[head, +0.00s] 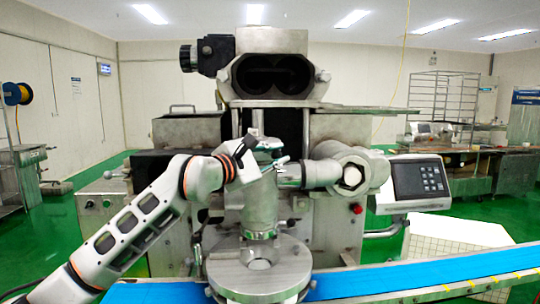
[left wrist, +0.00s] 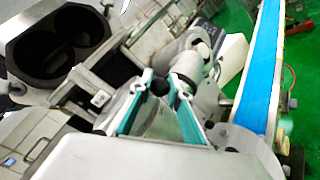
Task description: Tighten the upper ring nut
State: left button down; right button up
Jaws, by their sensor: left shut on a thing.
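The encrusting machine's upright metal cylinder (head: 261,205) stands in the middle of the head view, above a round plate. My left gripper (head: 268,152) is at the top of this cylinder, its arm coming in from the left. In the left wrist view the two teal-padded fingers of my left gripper (left wrist: 162,84) reach to either side of a round part with a dark opening, which I take for the upper ring nut (left wrist: 160,88). The gripper is shut on it. The fingers hide most of the ring nut, and its thread cannot be seen. My right gripper is not in view.
The twin-bore hopper (head: 271,77) is above and behind the cylinder. A horizontal metal cylinder (head: 322,173) adjoins on the right, with a control panel (head: 418,180) beyond. The round plate (head: 258,277) and blue conveyor belt (head: 420,284) lie below.

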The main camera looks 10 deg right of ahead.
pick_arm(q)
jog(key=shift+d+f, duration=0.2)
dwell(0.5)
jog(key=c, duration=1.9)
grip_release()
jog(key=shift+w, duration=0.1)
jog(key=shift+r, duration=0.1)
jog(key=shift+a, duration=0.15)
jog(key=v, duration=1.2)
jog(key=shift+d, duration=0.2)
